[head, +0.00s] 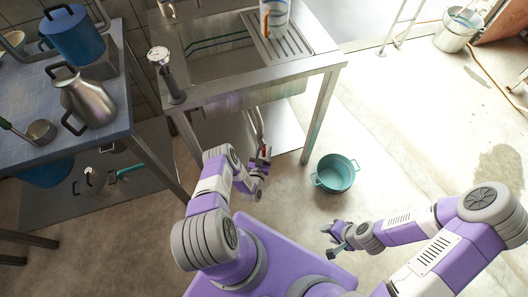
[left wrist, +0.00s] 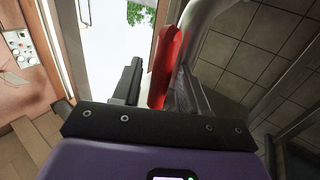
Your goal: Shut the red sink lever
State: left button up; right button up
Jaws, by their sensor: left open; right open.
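The red sink lever (head: 264,151) is under the front of the steel sink (head: 222,71), on a grey pipe below the basin. In the left wrist view the red lever (left wrist: 164,68) stands long and upright in the picture, joined to a grey pipe (left wrist: 202,22). My left gripper (head: 263,162) is at the lever. Its fingers (left wrist: 158,88) are open, one on each side of the red lever; I cannot tell whether either touches it. My right gripper (head: 331,241) is open and empty over the floor at the right.
A teal pot (head: 335,173) stands on the floor right of the sink. A blue-topped table (head: 35,98) with a steel jug (head: 90,100) and a blue pot (head: 74,36) stands at the left. Sink legs (head: 319,120) flank the lever. The floor at the right is mostly clear.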

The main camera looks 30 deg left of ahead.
pick_arm(q)
jog(key=shift+w, duration=0.1)
jog(key=shift+c, duration=0.2)
grip_shut()
